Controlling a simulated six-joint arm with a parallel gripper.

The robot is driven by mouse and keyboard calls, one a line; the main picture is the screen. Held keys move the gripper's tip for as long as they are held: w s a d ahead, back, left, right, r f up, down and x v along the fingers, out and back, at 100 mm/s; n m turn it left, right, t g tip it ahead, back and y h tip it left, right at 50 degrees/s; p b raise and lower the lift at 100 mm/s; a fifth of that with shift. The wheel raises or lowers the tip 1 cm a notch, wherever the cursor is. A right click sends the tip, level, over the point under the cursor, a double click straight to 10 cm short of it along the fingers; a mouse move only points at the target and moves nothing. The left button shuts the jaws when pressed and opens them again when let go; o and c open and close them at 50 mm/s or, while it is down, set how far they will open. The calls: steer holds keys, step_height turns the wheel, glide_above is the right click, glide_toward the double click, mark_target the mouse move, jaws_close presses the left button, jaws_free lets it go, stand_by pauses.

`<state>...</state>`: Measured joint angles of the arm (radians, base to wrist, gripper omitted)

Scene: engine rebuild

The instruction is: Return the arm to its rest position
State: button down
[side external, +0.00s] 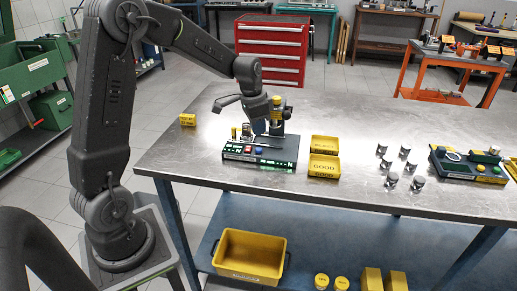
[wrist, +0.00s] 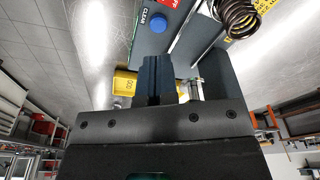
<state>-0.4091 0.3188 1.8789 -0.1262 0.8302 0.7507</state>
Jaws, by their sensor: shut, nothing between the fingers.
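My gripper (side external: 262,127) is low over the dark test station (side external: 285,150) on the metal bench, fingers pointing down. Whether it touches the station is hard to tell at this size. In the wrist view its two dark fingers (wrist: 154,76) are together with nothing between them. A blue button labelled CLEAR (wrist: 156,23) and a coil spring (wrist: 236,16) show beyond the fingers. The blue button also shows in the side view (side external: 259,150).
Two yellow bins (side external: 324,167), the front one marked GOOD, stand right of the station. Several small metal cylinders (side external: 391,180) stand farther right, before a second station (side external: 468,164). A yellow block (side external: 187,119) lies at left. The bench (side external: 350,110) is clear behind the bins.

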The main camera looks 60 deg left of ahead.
steer(key=s+d+r+n+t, duration=0.1)
steer(key=s+d+r, duration=0.7)
steer(key=d+r, duration=0.1)
steer(key=s+d+r+n+t, duration=0.1)
steer(key=s+d, duration=0.2)
steer(key=s, duration=0.3)
steer(key=s+d+n+t, duration=0.1)
steer(key=s+d, duration=0.3)
steer(key=s, duration=0.3)
steer(key=shift+s+r+t, duration=0.2)
steer(key=shift+r+t, duration=0.15)
steer(key=shift+t, duration=0.05)
steer(key=c, duration=1.8)
jaws_free()
